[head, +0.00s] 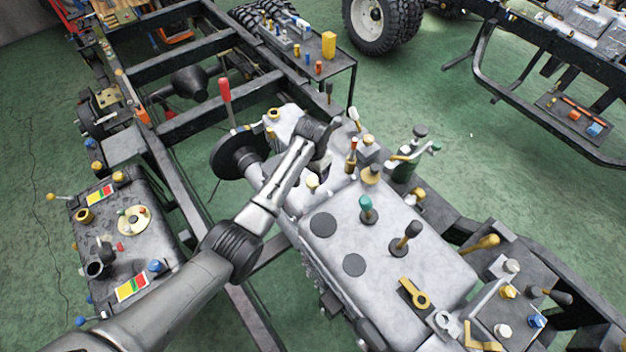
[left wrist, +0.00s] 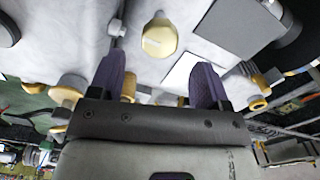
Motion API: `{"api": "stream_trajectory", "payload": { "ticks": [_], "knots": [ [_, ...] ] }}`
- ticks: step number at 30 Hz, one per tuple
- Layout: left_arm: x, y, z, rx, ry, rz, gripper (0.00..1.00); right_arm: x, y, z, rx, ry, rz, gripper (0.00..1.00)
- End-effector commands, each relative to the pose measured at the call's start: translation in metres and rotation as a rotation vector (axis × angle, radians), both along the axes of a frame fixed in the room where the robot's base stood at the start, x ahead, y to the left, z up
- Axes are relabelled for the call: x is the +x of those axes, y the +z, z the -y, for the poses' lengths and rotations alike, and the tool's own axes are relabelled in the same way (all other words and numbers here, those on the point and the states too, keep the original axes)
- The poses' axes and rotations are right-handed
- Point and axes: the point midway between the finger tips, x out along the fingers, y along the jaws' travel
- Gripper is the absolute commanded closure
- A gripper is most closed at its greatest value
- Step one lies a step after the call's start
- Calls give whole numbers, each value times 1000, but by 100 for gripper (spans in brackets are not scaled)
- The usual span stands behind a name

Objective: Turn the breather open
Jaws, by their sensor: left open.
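My left gripper (head: 327,150) is over the far end of the grey engine block (head: 385,250) in the head view. Its two purple-grey fingers stand wide apart in the left wrist view (left wrist: 157,78), with nothing between them. A pale yellow rounded knob (left wrist: 159,36) stands on the grey surface just ahead of the gap between the fingers, apart from both. A cream-yellow knob (head: 313,184) shows close to the gripper in the head view. I cannot tell for certain which fitting is the breather, or how far it is turned. My right gripper is not in view.
Close around the gripper stand a red-topped bottle-like fitting (head: 351,157), a brass-coloured fitting (head: 371,173) and a teal knob (head: 367,208). A black round disc (head: 238,152) and a red-handled lever (head: 225,92) are left of it. A dark box with knobs (head: 125,235) is at left.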

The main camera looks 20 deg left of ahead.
Motion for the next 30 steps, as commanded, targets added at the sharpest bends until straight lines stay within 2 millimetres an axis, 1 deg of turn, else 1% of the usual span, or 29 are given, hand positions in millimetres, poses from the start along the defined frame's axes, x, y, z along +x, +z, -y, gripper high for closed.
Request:
{"api": "stream_trajectory", "payload": {
  "ticks": [1,3,9,15,24,30],
  "knots": [
    [0,-10,0,0,0,-1,29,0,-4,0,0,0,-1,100],
    [0,-20,0,1,0,-2,29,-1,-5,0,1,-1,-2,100],
    [0,-40,0,0,-1,-1,29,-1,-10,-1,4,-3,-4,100],
    [0,-47,0,1,-1,1,29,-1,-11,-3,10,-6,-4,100],
    [0,-48,0,0,-1,1,29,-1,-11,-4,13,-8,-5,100],
    [0,-48,0,0,-1,1,48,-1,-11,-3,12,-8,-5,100]
  ]
}}
